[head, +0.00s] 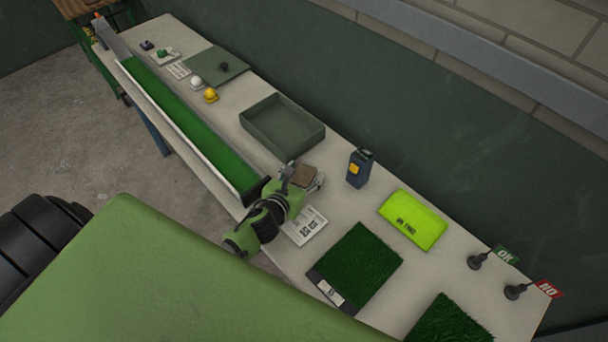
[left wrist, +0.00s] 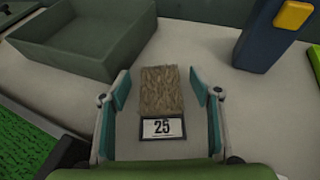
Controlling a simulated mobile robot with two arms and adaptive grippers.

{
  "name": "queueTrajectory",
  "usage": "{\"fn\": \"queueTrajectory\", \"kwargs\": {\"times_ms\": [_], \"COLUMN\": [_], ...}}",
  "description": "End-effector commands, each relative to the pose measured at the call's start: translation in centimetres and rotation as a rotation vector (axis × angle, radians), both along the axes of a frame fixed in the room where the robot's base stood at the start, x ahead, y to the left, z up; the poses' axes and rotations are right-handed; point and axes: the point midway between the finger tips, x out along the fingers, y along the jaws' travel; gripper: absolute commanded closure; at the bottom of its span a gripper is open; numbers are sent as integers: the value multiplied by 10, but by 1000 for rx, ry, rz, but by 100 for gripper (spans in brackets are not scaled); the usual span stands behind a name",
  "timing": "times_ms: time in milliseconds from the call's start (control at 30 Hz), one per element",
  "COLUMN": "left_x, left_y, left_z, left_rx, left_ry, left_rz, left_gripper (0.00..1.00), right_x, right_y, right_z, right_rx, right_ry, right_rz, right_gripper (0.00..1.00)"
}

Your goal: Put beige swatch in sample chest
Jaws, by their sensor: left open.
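The beige swatch (left wrist: 161,92) lies on the table with a label reading 25 at its near end. In the head view the swatch (head: 304,175) is partly hidden by my left gripper (head: 305,182). In the left wrist view my left gripper (left wrist: 162,96) is open, with one finger on each side of the swatch and a gap to each. The open-topped grey-green box (head: 252,138), likely the sample chest, stands just beyond the gripper and looks empty. It also shows at the upper left of the left wrist view (left wrist: 60,62). My right gripper is not in view.
A blue device (head: 360,168) with a yellow button stands right of the swatch. A printed card (head: 305,226), a turf sample (head: 358,266) and a lime pouch (head: 413,219) lie nearer. A long green turf channel (head: 185,123) runs along the table's left edge.

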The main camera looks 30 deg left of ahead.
Motion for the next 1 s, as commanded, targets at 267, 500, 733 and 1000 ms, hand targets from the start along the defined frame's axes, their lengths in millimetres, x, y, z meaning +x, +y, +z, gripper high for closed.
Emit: {"fn": "queueTrajectory", "kwargs": {"times_ms": [267,500,733,1000], "left_x": [0,0,1,1], "left_y": [0,0,0,0], "left_z": [0,0,5,50], "left_rx": [0,0,1,5], "left_ry": [0,0,-2,-6], "left_rz": [0,0,-1,-5], "left_gripper": [57,74,74,74], "right_x": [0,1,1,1], "right_y": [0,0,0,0], "right_z": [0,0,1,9], "right_rx": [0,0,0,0], "right_ry": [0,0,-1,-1], "right_rz": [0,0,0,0], "right_gripper": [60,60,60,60]}}
